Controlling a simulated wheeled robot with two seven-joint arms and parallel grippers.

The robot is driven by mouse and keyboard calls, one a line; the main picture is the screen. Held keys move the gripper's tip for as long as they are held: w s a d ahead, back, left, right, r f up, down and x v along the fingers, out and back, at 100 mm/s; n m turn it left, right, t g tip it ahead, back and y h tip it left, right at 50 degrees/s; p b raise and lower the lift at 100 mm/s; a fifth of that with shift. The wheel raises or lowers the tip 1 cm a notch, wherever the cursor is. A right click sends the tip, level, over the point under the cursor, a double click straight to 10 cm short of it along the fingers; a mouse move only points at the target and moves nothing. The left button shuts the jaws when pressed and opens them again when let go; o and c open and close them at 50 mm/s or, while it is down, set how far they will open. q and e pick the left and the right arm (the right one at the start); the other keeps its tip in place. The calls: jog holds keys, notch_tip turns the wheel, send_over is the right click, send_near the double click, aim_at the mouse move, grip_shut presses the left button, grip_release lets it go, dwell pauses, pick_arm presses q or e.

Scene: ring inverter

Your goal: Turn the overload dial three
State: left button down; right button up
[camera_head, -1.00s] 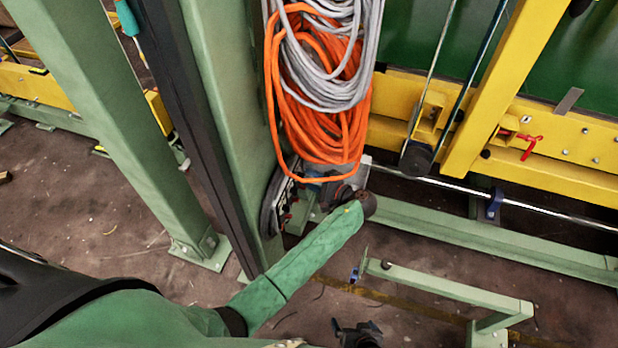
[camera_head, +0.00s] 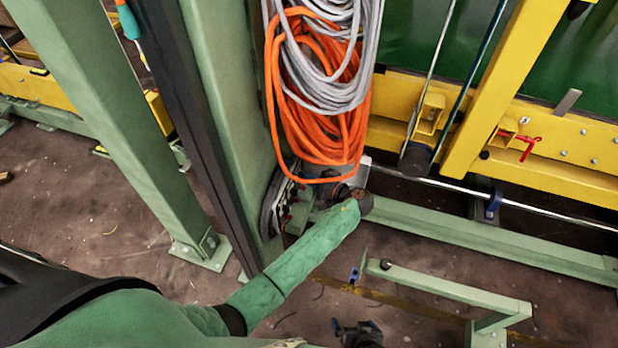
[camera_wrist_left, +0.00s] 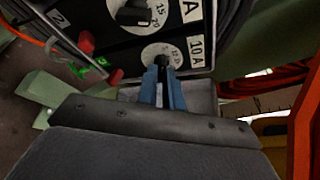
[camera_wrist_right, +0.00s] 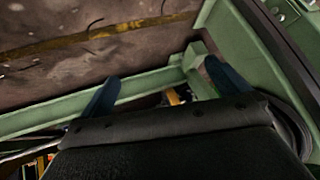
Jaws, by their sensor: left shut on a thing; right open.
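A black control panel (camera_wrist_left: 105,65) with white dial faces fills the upper part of the left wrist view. My left gripper (camera_wrist_left: 162,68) has its blue fingers shut on the small dark knob of the lower dial (camera_wrist_left: 151,52), beside a "10 A" label. The fingers hide part of that dial. Above it is a larger dial (camera_wrist_left: 132,14) with a black knob and the marks 15 and 20. I cannot read which dial is number three. In the head view the panel (camera_head: 280,205) is seen edge-on on the green post. My right gripper (camera_wrist_right: 160,72) is open and empty.
Orange cable (camera_head: 315,120) and grey cable (camera_head: 330,45) hang just above my left wrist. A green post (camera_head: 225,110) stands left of the panel. Yellow beams (camera_head: 510,115) and a low green frame (camera_head: 440,285) are at the right. Red parts (camera_wrist_left: 87,44) stick out beside the panel.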

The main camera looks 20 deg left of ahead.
notch_tip(320, 180, up, 29)
jog(key=d+g+p, duration=0.1)
jog(key=g+p, duration=0.2)
jog(key=p, duration=0.4)
pick_arm(q)
jog(key=shift+w+m+g+h+p, duration=0.1)
jog(key=shift+m+g+h+p, duration=0.15)
jog(key=shift+m+g+p, duration=0.95)
jog(key=shift+m+g+h+p, duration=0.25)
jog(key=shift+m+g+p, duration=0.15)
jog(key=shift+m+p, duration=1.5)
pick_arm(e)
jog(key=s+d+r+g+h, duration=0.2)
jog(key=d+r, duration=0.5)
jog(key=d, duration=0.2)
jog(key=shift+s+h+p, duration=0.3)
jog(key=shift+s, duration=0.1)
pick_arm(q)
jog(key=shift+r+n, duration=0.1)
jog(key=shift+n, duration=0.2)
jog(key=c, duration=1.5)
grip_release()
jog(key=shift+c, duration=0.2)
pick_arm(e)
jog(key=shift+r, duration=0.1)
